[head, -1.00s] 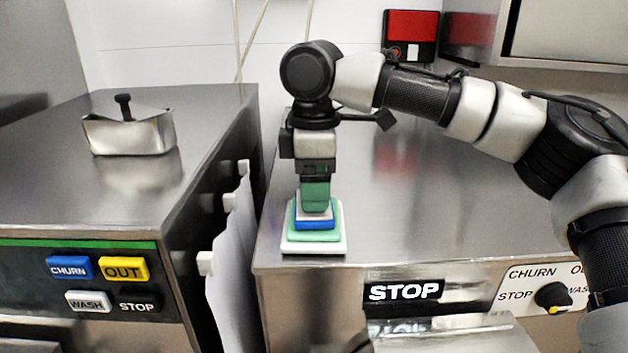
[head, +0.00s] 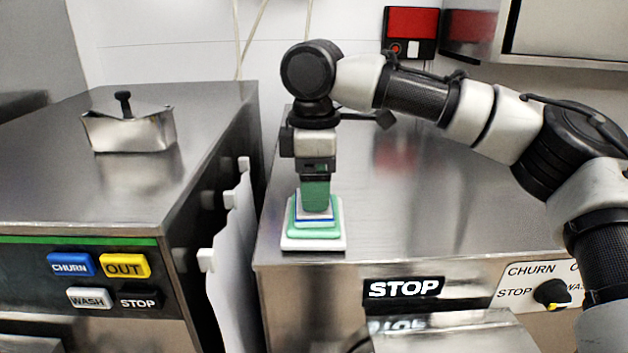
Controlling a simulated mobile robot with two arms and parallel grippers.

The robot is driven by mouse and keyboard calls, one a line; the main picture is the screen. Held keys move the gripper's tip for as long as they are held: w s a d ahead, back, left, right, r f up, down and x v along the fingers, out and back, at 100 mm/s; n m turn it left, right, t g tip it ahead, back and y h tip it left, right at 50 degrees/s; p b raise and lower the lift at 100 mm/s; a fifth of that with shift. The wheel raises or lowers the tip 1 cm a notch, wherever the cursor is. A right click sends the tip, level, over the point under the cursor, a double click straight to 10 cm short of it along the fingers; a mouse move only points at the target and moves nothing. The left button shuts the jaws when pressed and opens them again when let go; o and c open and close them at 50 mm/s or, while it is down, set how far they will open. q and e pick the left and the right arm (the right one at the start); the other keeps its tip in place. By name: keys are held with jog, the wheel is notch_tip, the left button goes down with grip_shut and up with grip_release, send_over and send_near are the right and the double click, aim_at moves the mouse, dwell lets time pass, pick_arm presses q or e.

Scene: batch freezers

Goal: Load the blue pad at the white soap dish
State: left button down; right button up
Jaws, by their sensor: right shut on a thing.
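The white soap dish (head: 314,244) sits near the front left corner of the right-hand steel machine top, with a green layer (head: 315,231) on it. Only a thin strip of the blue pad (head: 313,219) shows at the middle of this stack, at the green layer. A pale piece lies just above the blue strip. My right gripper (head: 314,208) points straight down over the dish and is shut on the blue pad; its green fingers hide part of the stack. I cannot tell whether the pad's underside touches the dish. My left gripper is out of view.
A steel box with a black knob (head: 129,131) stands on the left machine. A dark gap with a hanging white sheet (head: 234,255) separates the two machines. The machine top right of the dish is clear beneath my arm. A STOP label (head: 404,288) is on the front.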

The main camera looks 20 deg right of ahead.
jog(key=shift+f, duration=0.15)
jog(key=shift+r, duration=3.6)
